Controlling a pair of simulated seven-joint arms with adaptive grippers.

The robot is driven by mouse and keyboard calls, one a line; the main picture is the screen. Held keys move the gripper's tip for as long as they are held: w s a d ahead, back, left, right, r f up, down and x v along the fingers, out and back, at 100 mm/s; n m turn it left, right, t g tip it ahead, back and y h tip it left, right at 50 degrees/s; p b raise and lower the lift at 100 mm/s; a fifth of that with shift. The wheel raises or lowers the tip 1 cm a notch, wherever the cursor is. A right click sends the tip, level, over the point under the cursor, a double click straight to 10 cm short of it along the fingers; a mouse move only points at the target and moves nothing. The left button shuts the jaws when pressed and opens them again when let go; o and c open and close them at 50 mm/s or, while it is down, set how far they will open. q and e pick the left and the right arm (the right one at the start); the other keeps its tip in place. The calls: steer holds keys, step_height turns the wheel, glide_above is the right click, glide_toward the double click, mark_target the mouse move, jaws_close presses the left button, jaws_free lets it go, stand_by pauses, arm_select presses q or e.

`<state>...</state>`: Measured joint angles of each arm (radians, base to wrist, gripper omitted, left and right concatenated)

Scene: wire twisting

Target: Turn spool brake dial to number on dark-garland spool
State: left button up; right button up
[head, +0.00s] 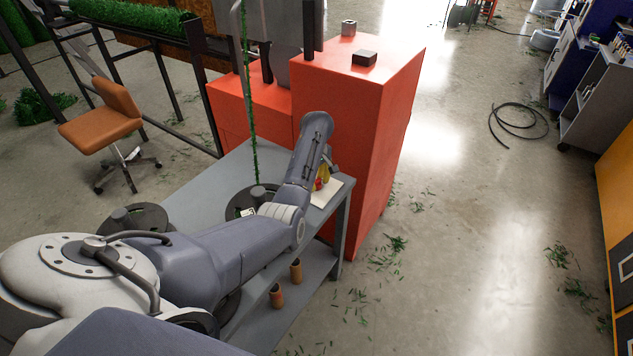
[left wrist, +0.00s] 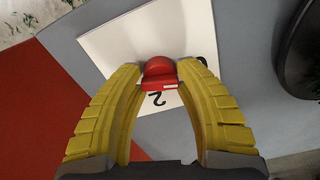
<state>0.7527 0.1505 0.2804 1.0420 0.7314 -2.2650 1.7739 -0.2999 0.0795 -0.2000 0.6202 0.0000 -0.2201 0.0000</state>
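The red brake dial (left wrist: 160,72) sits on a white plate (left wrist: 112,42), where an upside-down black 2 shows beside the dial. Another black mark at the plate's right edge is mostly hidden. My left gripper (left wrist: 161,68) has its yellow fingertips on both sides of the dial, seemingly touching it. In the head view my left gripper (head: 323,178) is over the plate (head: 331,191) at the bench's far end, partly hidden by my arm. A dark spool (head: 237,205) has a small white tag whose number is unreadable, and a green garland strand (head: 251,110) rises above it.
Another dark spool (head: 150,217) lies on the grey bench (head: 195,185). A tall red-orange cabinet (head: 358,110) stands close beside my left gripper. Brown cylinders (head: 277,296) stand on the lower shelf. An orange chair (head: 104,120) is at the left. Open floor lies to the right.

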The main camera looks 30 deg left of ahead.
arm_select(q)
jaws_close()
steer(key=shift+d+f, duration=0.1)
steer(key=shift+d, duration=0.05)
stand_by(0.8)
